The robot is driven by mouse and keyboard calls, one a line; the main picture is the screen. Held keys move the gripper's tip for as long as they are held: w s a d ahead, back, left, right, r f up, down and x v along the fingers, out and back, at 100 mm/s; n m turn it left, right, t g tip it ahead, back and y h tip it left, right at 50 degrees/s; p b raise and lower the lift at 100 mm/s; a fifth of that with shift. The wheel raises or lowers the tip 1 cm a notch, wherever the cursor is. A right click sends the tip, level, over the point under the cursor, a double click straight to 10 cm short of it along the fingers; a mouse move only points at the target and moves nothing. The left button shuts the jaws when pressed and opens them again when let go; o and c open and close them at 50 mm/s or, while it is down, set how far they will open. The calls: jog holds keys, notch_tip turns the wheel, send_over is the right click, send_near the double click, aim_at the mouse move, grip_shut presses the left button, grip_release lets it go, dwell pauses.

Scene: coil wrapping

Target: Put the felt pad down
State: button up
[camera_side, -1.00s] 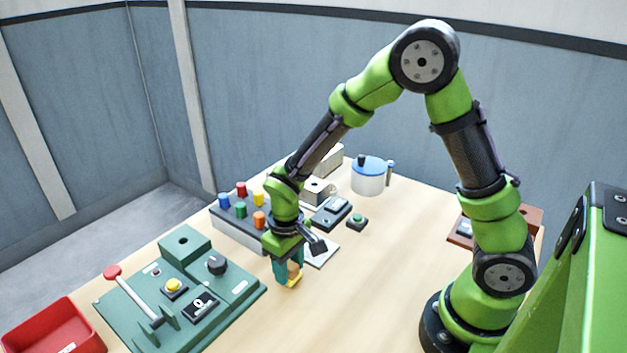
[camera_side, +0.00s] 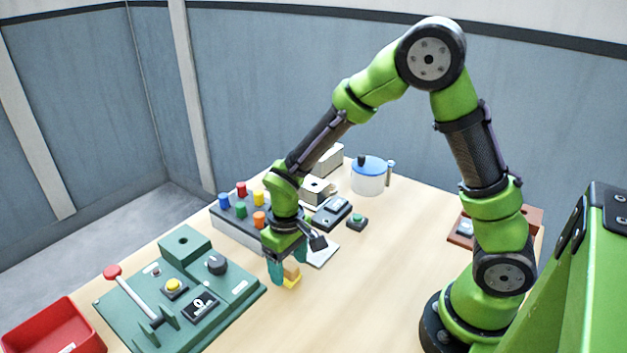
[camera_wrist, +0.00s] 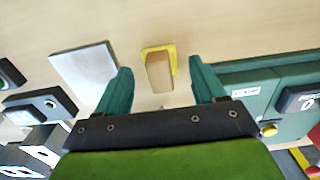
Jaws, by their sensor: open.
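The felt pad is most likely the small tan block with a yellow base (camera_side: 292,276), which rests on the wooden table in front of the green machine plate. In the wrist view the tan block (camera_wrist: 158,72) stands upright with the yellow (camera_wrist: 158,48) showing along its far and right edges. My gripper (camera_side: 288,266) is open, its teal fingers spread on either side of the block. In the wrist view there is a clear gap between each finger of my gripper (camera_wrist: 160,80) and the block. Part of the block is hidden behind a finger in the side view.
A green machine plate (camera_side: 140,300) with a red-tipped lever lies to the left, close to my gripper. A grey rack of coloured pegs (camera_side: 230,222) and a pale flat plate (camera_wrist: 85,68) are nearby. A blue-lidded pot (camera_side: 368,178) stands behind. The table's right-front area is clear.

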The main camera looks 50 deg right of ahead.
aim_at(289, 265)
notch_tip(289, 265, up, 10)
jog(key=s+d+r+m+t+y, duration=0.2)
jog(key=s+d+r+m+t, duration=0.2)
jog(key=s+r+t, duration=0.3)
jog(key=s+a+v, duration=0.1)
jog(key=v, duration=0.5)
jog(key=shift+s, duration=0.2)
jog(key=shift+d+r, duration=0.1)
jog(key=shift+r, duration=0.1)
jog(key=shift+c, duration=1.1)
